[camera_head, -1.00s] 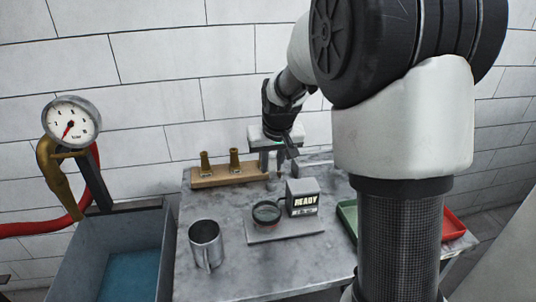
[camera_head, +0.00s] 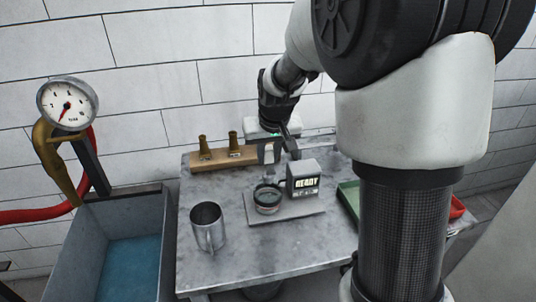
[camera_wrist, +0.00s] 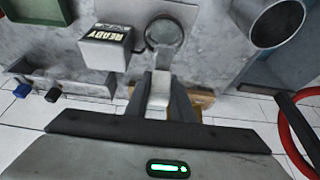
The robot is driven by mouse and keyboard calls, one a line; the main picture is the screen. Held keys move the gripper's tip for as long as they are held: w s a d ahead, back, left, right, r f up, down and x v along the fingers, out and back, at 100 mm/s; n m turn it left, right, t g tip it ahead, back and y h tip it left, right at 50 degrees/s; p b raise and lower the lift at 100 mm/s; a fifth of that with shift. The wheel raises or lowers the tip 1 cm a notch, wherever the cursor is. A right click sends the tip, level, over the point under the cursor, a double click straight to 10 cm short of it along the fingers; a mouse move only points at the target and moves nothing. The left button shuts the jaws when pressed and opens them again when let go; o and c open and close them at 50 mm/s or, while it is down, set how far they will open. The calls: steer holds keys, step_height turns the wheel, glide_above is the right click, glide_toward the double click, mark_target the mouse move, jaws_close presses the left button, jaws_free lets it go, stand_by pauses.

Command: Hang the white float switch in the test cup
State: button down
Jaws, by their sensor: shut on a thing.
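My gripper (camera_head: 280,160) is over the back of the grey table, its fingers pointing down behind the test cup. In the wrist view my gripper (camera_wrist: 160,105) is shut on a small pale piece, which I take to be the white float switch (camera_wrist: 159,88). The fingers hide part of it. The test cup (camera_head: 267,205) is a round dark-rimmed cup on a flat grey base, beside a box reading READY (camera_head: 303,180). In the wrist view the cup (camera_wrist: 165,32) lies just beyond the held piece. I cannot tell whether they touch.
A metal mug (camera_head: 207,228) stands left of the cup. A wooden block with two brass nozzles (camera_head: 222,158) is at the back left. A green tray (camera_head: 348,198) and a red tray (camera_head: 457,207) are to the right. A water tank (camera_head: 130,265) and pressure gauge (camera_head: 67,104) are at left.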

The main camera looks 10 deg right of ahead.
mark_target(268, 179)
steer(key=shift+f+b, duration=3.25)
steer(key=shift+f, duration=1.25)
steer(key=c, duration=1.5)
jaws_free()
steer(key=shift+o, duration=0.2)
steer(key=p+v, duration=0.3)
steer(key=v, duration=1.4)
steer(key=shift+r, duration=0.3)
steer(key=shift+s, duration=0.1)
steer(key=s+t, duration=0.1)
steer(key=s, duration=1.9)
step_height(268, 179, up, 15)
steer(key=p, duration=1.5)
